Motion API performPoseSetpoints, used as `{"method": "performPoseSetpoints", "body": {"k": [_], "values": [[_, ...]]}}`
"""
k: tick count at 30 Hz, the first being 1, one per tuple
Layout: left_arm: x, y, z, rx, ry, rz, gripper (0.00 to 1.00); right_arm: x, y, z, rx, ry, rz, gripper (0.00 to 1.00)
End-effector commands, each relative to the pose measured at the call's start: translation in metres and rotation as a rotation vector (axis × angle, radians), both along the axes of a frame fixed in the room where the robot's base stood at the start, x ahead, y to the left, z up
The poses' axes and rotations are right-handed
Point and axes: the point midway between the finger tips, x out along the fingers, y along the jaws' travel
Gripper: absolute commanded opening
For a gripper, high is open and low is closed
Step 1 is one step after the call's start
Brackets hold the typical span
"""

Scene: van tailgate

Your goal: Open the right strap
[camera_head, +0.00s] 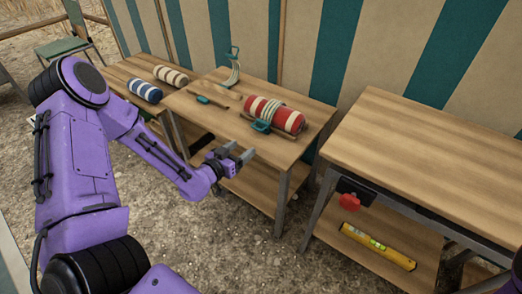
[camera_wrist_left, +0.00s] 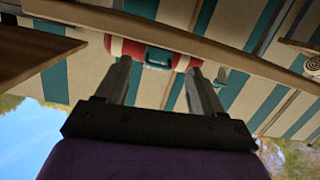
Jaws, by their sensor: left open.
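A red and white rolled bundle (camera_head: 288,117) lies on the middle table (camera_head: 225,118). A teal buckle (camera_head: 262,126) sits on its front side, with a pale strap passing over the roll. I cannot tell whether this buckle is fastened. To its left, a loose pale strap (camera_head: 235,74) arches up with a teal end. My left gripper (camera_head: 245,157) is open and empty, just off the table's front edge. In the left wrist view the bundle (camera_wrist_left: 130,50) and teal buckle (camera_wrist_left: 157,60) appear beyond and between the open fingers (camera_wrist_left: 160,80). My right gripper is out of view.
A table at left bears a blue and white roll (camera_head: 145,91) and a tan striped roll (camera_head: 171,75). The right table's top (camera_head: 430,150) is bare.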

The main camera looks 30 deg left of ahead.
Motion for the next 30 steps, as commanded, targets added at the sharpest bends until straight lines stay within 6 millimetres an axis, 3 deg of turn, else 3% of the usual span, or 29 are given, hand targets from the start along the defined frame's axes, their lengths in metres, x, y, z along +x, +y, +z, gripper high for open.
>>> {"method": "performPoseSetpoints", "body": {"k": [1, 3, 8, 15, 21, 30], "values": [[0.007, 0.007, -0.007, 0.023, -0.074, -0.008, 0.68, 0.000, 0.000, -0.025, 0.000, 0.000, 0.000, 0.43], [0.012, 0.011, 0.003, 0.062, -0.147, -0.025, 0.68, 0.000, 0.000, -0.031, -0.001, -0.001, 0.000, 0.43], [0.026, 0.013, 0.013, 0.094, -0.195, -0.038, 0.68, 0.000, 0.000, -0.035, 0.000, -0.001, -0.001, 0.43], [0.078, 0.008, 0.011, 0.095, -0.190, -0.040, 0.68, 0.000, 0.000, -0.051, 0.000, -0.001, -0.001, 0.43], [0.111, 0.006, 0.013, 0.092, -0.189, -0.038, 0.68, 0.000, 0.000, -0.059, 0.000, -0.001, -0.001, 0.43], [0.119, 0.004, 0.015, 0.089, -0.189, -0.038, 0.68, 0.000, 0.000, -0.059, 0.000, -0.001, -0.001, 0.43]]}}
